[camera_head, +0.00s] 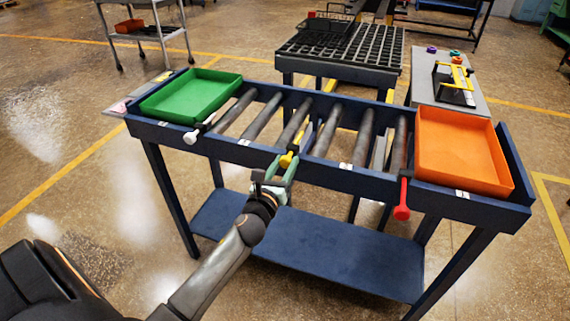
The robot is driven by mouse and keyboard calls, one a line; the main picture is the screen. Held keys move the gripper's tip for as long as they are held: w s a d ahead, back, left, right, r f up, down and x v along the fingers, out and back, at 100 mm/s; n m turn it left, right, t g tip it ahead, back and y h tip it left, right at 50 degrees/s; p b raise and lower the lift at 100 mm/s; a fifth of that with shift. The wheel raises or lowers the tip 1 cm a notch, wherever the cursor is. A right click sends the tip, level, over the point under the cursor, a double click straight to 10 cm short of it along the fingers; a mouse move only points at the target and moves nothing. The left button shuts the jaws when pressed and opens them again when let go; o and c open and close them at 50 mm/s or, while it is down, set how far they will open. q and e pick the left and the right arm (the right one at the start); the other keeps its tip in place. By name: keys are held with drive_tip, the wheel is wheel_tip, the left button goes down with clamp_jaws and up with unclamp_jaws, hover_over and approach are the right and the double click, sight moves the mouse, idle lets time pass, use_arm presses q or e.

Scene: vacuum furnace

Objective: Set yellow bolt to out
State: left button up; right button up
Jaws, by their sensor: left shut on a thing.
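The yellow bolt (287,159) is on the front rail of the blue roller table (345,179), near its middle. My left gripper (284,167) comes up from the lower left and is shut on the yellow bolt, with green fingers on either side of it. The fingers hide part of the bolt. A white-ended bolt (192,137) is on the same rail to the left, and a red-handled bolt (402,199) hangs out at the right. My right gripper is not in view.
A green tray (192,95) sits on the table's left end and an orange tray (462,151) on its right end. Dark rollers lie between them. A black grid-topped table (345,50) stands behind. The floor in front is clear.

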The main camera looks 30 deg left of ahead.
use_arm(q)
clamp_jaws()
idle(0.8)
